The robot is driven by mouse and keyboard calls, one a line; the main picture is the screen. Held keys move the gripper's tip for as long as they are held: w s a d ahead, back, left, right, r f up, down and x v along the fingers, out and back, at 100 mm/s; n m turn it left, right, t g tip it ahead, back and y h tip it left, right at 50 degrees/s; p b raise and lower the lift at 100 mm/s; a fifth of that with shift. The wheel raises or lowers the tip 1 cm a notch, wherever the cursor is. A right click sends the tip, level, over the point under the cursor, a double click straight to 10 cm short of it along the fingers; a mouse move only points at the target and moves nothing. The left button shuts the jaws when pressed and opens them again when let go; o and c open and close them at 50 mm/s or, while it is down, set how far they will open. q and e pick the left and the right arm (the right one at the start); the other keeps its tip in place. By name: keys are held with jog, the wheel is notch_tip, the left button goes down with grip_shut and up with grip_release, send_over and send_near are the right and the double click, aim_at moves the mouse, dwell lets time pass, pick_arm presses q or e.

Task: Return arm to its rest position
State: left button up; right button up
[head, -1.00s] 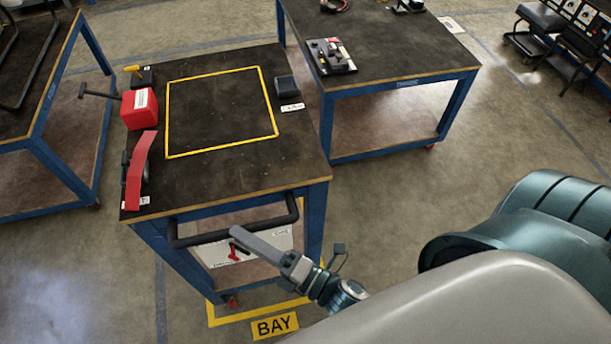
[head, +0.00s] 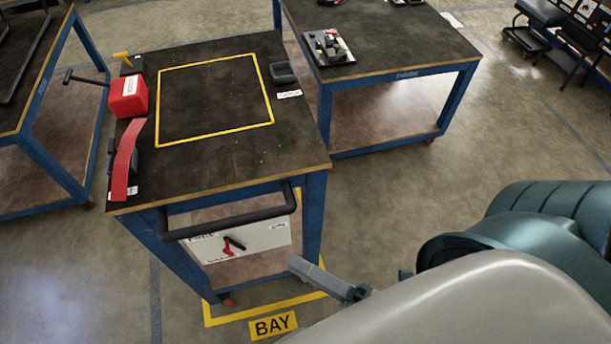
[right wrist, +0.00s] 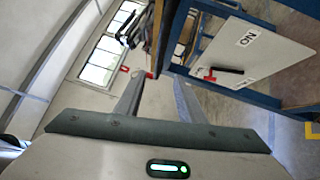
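My right gripper (head: 300,265) is in front of the near cart, to the right of its black push handle (head: 230,222) and apart from it. Much of the gripper is hidden behind my own pale arm link. In the right wrist view the two fingers of the gripper (right wrist: 158,78) stand apart with nothing between them. My left gripper and arm are not in view.
The near cart (head: 215,165) carries a red box (head: 128,97), a red curved strip (head: 124,160) and an empty yellow outline. A white panel (head: 265,237) with a red and black lever hangs below. A second cart (head: 410,45) stands behind.

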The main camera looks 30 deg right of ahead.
jog(key=shift+s+d, duration=0.1)
jog(key=shift+s, duration=0.05)
dwell(0.5)
jog(key=w+d+f+m+g+h, duration=0.1)
jog(key=w+f+m+g+h, duration=0.15)
jog(key=f+m, duration=0.7)
jog(key=w+d+f+m+g+h, duration=0.1)
jog(key=w+d+f+m+h, duration=0.15)
jog(key=f, duration=1.45)
jog(key=s+f+m+g+h, duration=0.1)
jog(key=f+m+g, duration=0.2)
jog(key=f, duration=0.9)
jog(key=s+f+m+g+h, duration=0.1)
jog(key=s+f+m+g, duration=0.1)
jog(key=f+m, duration=0.6)
notch_tip(320, 180, down, 4)
jog(key=shift+s+a+r+g+h, duration=0.2)
jog(key=shift+s+g+h, duration=0.15)
jog(key=shift+g, duration=0.2)
jog(key=shift+w, duration=0.1)
